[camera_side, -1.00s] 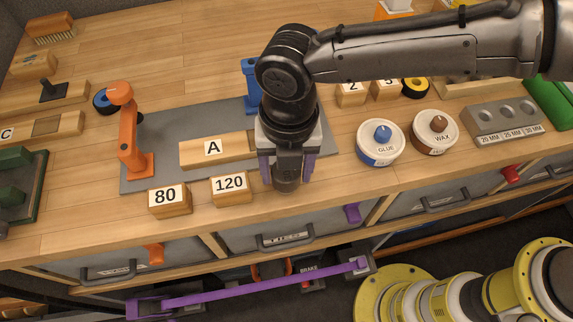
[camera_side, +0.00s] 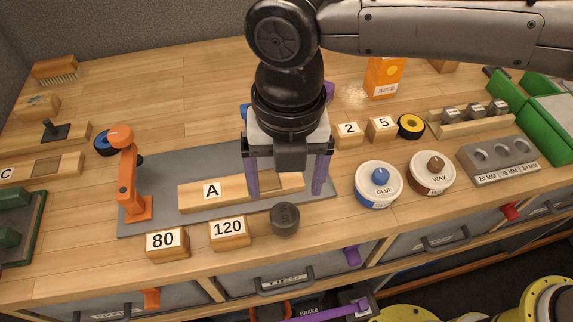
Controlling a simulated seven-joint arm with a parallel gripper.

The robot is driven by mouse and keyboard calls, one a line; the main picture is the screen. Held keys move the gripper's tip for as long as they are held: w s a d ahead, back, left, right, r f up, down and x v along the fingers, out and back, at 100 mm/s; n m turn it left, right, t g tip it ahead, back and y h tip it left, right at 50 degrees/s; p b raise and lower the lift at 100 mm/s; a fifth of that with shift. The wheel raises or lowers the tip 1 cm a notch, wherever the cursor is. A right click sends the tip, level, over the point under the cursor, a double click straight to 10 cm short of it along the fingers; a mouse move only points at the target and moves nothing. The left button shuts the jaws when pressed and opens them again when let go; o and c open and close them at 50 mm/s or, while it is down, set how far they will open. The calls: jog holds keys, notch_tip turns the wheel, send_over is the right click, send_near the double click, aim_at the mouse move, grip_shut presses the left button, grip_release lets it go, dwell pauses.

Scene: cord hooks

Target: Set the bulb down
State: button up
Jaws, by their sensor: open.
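I see no light bulb in this view. A dark grey, rounded cylinder (camera_side: 285,220) stands on the wooden bench, just right of the block marked 120 (camera_side: 228,234). My gripper (camera_side: 286,188) is above and slightly behind the cylinder.
An orange clamp (camera_side: 130,180) stands on the mat's left. The block marked 80 (camera_side: 166,244) is left of the 120 block. Glue (camera_side: 379,190) and wax (camera_side: 433,176) tubs stand to the right. A juice carton (camera_side: 384,78) is behind. The front bench edge is close to the cylinder.

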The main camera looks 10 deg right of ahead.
jog(key=shift+r, duration=1.45)
jog(key=w+d+r+m+t+y, duration=0.1)
jog(key=d+r+m, duration=0.3)
jog(key=d+m, duration=0.65)
jog(key=w+d+r+m+t, duration=0.1)
jog(key=d+r+m, duration=0.35)
jog(key=d, duration=1.15)
jog(key=s+d+f+m+t, duration=0.1)
jog(key=s+d+f+m, duration=0.3)
jog(key=s+d+m, duration=0.3)
jog(key=s+d+f+m+t+h, duration=0.1)
jog(key=s+d+f+m, duration=0.3)
jog(key=d+m, duration=0.6)
jog(key=s+m+t, duration=0.1)
jog(key=s+m, duration=0.1)
jog(key=shift+s+f+t, duration=0.25)
jog(key=shift+s+t, duration=0.05)
jog(key=shift+s, duration=0.1)
